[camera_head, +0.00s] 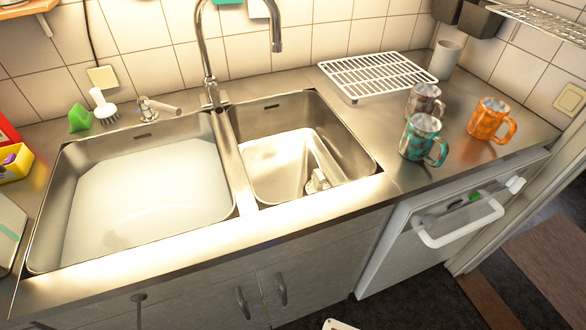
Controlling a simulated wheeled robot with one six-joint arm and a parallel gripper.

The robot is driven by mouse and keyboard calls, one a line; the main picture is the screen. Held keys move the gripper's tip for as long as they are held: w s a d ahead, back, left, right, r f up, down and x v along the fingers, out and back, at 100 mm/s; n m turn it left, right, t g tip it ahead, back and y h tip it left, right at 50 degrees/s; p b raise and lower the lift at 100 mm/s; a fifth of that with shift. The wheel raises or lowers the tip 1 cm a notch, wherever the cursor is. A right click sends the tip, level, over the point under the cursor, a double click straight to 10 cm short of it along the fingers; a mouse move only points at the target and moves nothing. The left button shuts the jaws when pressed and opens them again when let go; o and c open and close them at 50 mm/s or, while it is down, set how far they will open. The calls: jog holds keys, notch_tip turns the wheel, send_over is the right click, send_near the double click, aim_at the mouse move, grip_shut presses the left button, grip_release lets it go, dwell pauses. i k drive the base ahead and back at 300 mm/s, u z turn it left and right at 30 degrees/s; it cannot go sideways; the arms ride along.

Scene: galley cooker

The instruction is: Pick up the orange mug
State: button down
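The orange mug (488,121) stands upright on the steel counter at the right, with a mottled orange surface. Its handle points to the right and toward the front. A teal mug (418,138) stands to its left and a little nearer the front, its handle also to the right. A grey-brown mug (425,100) stands behind the teal one, to the left of the orange mug. The orange mug looks apart from both. My gripper is not in view.
A white wire rack (376,75) and a pale cup (445,59) are behind the mugs. A double sink (232,185) with a tall tap (205,50) fills the left and middle. A white-handled appliance front (460,225) is below the counter. Bare counter lies in front of the orange mug.

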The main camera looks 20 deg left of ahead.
aim_at(490, 112)
jog(key=u, duration=0.3)
jog(key=k, duration=0.3)
jog(key=z, duration=0.9)
jog(key=i, duration=1.2)
jog(key=u, duration=0.3)
